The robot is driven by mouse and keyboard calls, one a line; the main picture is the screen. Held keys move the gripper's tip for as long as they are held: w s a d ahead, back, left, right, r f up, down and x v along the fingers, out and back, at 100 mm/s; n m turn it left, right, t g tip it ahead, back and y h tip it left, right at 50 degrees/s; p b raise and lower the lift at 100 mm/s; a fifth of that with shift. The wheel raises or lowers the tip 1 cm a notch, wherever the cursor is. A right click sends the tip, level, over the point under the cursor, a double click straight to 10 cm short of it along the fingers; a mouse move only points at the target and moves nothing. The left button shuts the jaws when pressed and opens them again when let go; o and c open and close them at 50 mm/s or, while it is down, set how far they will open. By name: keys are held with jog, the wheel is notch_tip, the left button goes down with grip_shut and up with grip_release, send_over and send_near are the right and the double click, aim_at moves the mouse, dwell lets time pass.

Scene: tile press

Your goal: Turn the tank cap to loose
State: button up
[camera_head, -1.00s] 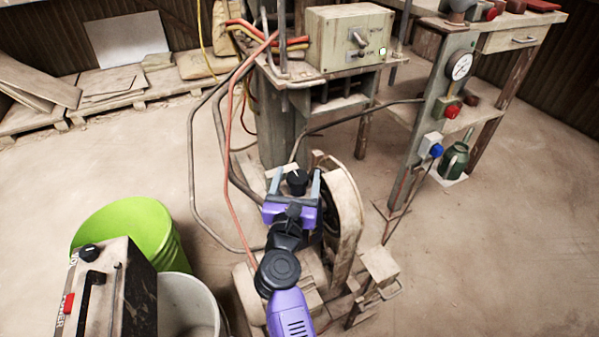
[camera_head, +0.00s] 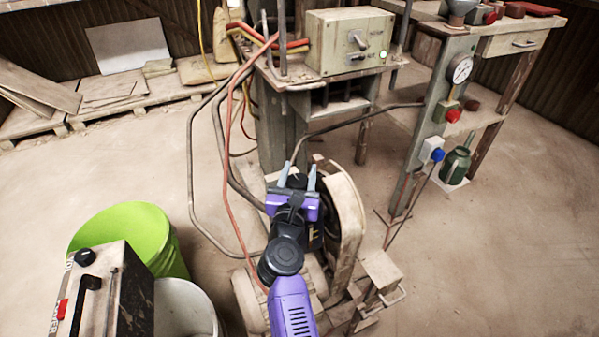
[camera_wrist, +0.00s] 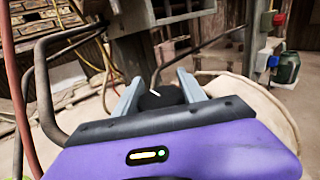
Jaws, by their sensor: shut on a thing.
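The tank cap (camera_wrist: 162,97) is a round black knob with a white pointer line. It sits on the machine below the bench and shows between the two grey fingers of my purple gripper (camera_wrist: 158,92). In the head view the cap (camera_head: 297,181) is a small dark shape partly hidden by my gripper (camera_head: 298,176). My gripper is shut on the cap, one finger on each side. The white line in the wrist view slants up to the right. Any markings around the cap are hidden.
A dusty curved guard (camera_head: 345,215) stands close to the right of my gripper. Hoses (camera_head: 222,150) loop on the left. A lime bucket (camera_head: 130,232) and a white bucket (camera_head: 185,305) stand lower left. A post with a gauge (camera_head: 459,68) stands right. The floor at right is clear.

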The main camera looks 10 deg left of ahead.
jog(key=shift+r+y+p, duration=0.15)
jog(key=shift+y+p, duration=0.15)
jog(key=shift+p, duration=0.05)
jog(key=shift+r+n+y+p, duration=0.15)
jog(key=shift+n+y+p, duration=0.45)
jog(key=shift+p, duration=0.4)
jog(key=n+y+p, duration=0.2)
jog(key=y+p, duration=0.1)
jog(key=shift+a+g, duration=0.2)
jog(key=shift+g, duration=0.2)
jog(key=n+g+y+p, duration=0.1)
jog(key=y, duration=0.1)
jog(key=n+g+y+p, duration=0.1)
jog(key=n+y, duration=0.1)
jog(key=shift+a+y, duration=0.35)
jog(key=shift+y, duration=0.05)
jog(key=shift+s+a+f+n+g+y+p, duration=0.15)
jog(key=shift+a+n+g+y+p, duration=0.05)
jog(key=shift+n+g+y, duration=0.5)
jog(key=shift+s+a+f+n+g+y+p, duration=0.15)
jog(key=shift+n+g+y, duration=0.35)
jog(key=shift+n+y, duration=0.3)
jog(key=o, duration=1.4)
